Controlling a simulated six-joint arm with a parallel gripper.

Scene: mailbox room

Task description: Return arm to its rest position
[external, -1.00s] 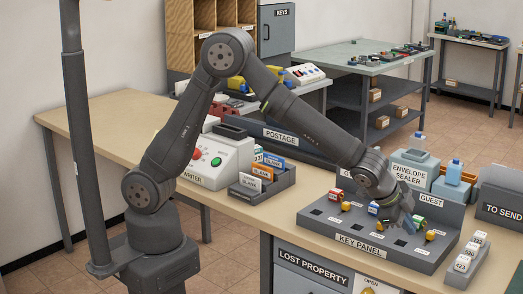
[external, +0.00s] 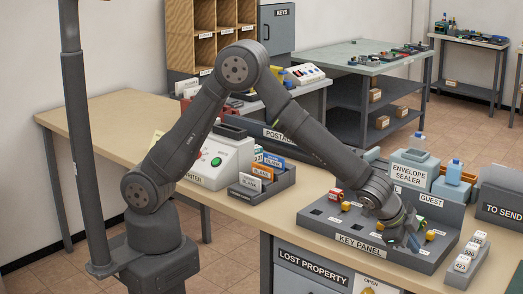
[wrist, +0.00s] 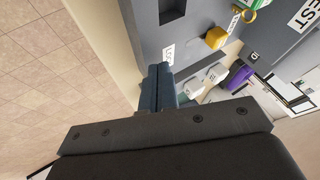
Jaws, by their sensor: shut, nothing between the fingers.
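My gripper (external: 410,238) is low over the front right part of the grey key panel (external: 342,249) in the external view. Its fingers show together in the wrist view (wrist: 160,85), shut with nothing between them. The arm reaches forward and down from its raised elbow. A yellow key knob (external: 431,236) sits on the panel just right of the fingers. I cannot tell whether the fingertips touch the panel.
The envelope sealer (external: 409,172) and a blue bottle (external: 454,170) stand behind the panel. A rack of numbered tags (external: 468,254) is at its right. A card tray (external: 268,186) and the label writer (external: 215,158) stand left. The table's left end (external: 95,115) is clear.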

